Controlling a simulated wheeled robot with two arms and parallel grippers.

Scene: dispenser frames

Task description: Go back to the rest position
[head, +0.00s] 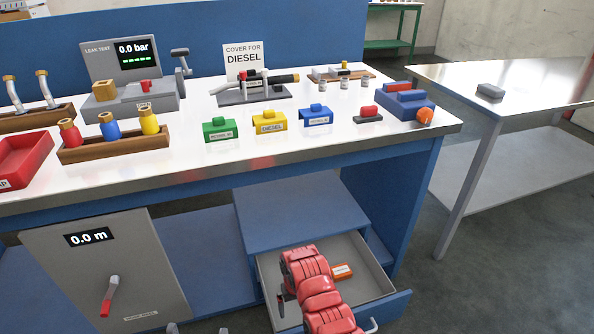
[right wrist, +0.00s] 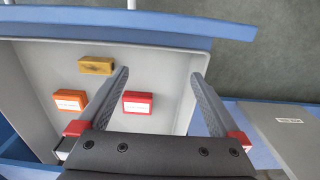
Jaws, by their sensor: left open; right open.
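My right arm, with red covers, reaches over the open drawer (head: 375,280) in the head view. My right gripper (right wrist: 161,78) is open in the right wrist view, with nothing between its fingers. Beyond it in the drawer lie a yellow box (right wrist: 96,66), an orange box (right wrist: 70,100) and a red box (right wrist: 138,103). The orange box also shows beside my right arm in the head view (head: 342,271). My left gripper (head: 198,330) shows only as grey tips at the bottom edge of the head view, apart and empty; the rest is cut off.
The workbench (head: 210,165) carries a leak tester (head: 135,95), a wooden rack (head: 115,148) and green, yellow and blue blocks. A grey panel (head: 105,265) reading 0.0 m stands below it at left. A side table (head: 530,85) is at right, with open floor before it.

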